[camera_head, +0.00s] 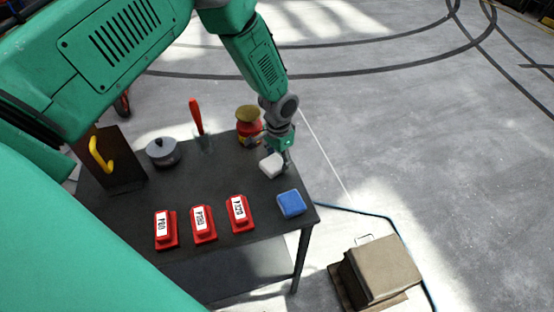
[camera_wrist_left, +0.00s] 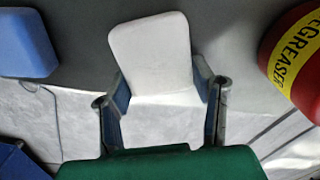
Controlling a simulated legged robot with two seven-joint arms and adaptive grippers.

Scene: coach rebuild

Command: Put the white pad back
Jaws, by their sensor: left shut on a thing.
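The white pad (camera_head: 271,166) is near the right edge of the dark table, below my left gripper (camera_head: 284,163). In the left wrist view the white pad (camera_wrist_left: 152,50) sits between the two fingers of my left gripper (camera_wrist_left: 163,97), which are shut on it. From these views I cannot tell whether the pad touches the table top. A blue pad (camera_head: 291,204) lies on the table close by, at the right corner, and also shows in the left wrist view (camera_wrist_left: 27,42). My right gripper is not in view.
The table (camera_head: 200,180) also bears three red labelled blocks (camera_head: 203,224), a grey lidded pot (camera_head: 163,151), a red-handled tool (camera_head: 196,116), and a red degreaser container (camera_head: 248,124) close to my left gripper. A beige box (camera_head: 382,268) stands on the floor at right.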

